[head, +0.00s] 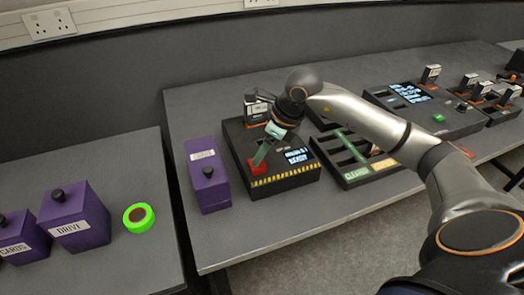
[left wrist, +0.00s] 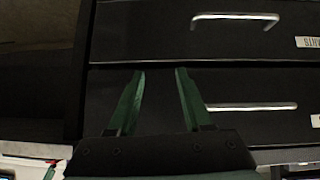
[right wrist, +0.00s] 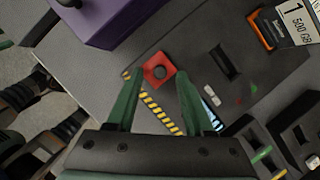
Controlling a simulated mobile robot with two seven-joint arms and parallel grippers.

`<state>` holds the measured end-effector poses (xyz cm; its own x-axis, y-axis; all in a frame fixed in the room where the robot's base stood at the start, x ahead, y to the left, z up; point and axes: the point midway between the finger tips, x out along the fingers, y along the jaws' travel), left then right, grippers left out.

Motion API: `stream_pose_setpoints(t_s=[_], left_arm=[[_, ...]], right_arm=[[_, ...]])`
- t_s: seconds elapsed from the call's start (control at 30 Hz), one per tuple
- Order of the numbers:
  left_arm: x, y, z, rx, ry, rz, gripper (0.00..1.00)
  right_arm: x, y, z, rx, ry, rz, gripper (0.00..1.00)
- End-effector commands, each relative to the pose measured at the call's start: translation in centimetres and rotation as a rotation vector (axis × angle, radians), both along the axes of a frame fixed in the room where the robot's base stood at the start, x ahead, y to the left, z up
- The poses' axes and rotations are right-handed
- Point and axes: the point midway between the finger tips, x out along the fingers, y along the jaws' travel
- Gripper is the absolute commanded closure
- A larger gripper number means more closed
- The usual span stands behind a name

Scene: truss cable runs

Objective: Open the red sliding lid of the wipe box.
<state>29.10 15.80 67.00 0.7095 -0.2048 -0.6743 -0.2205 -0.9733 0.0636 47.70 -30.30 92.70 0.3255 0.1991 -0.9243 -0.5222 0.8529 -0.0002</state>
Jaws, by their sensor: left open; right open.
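The red lid (head: 258,168) is a small square at the front left of the black wipe box (head: 300,170), beside a lit screen and a yellow-black stripe. My right gripper (head: 260,157) is open and points down above the lid. My left gripper (left wrist: 160,72) is open and empty, facing dark drawers.
A purple box (head: 208,176) with a knob stands just left of the wipe box. A drive cartridge (head: 257,107) stands at its back. A slotted tray (head: 352,174) is close on the right. Drawer handles (left wrist: 250,107) are before my left gripper. The table front is clear.

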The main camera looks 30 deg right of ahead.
Motion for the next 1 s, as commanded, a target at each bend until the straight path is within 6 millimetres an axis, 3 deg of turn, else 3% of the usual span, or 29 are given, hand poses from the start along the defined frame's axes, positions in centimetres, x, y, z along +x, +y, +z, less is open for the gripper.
stream_pose_setpoints(t_s=[0.33,0.8,1.0], left_arm=[[-0.06,0.17,-0.08,0.002,0.001,0.002,0.5],[-0.03,0.21,-0.05,0.002,0.0,0.004,0.5],[-0.02,0.19,-0.04,0.002,0.0,0.004,0.5]], right_arm=[[0.17,0.11,-0.47,0.001,-0.001,0.0,0.48],[0.16,0.11,-0.42,0.001,-0.001,0.0,0.99],[0.16,0.1,-0.41,0.001,-0.001,0.0,1.0]])
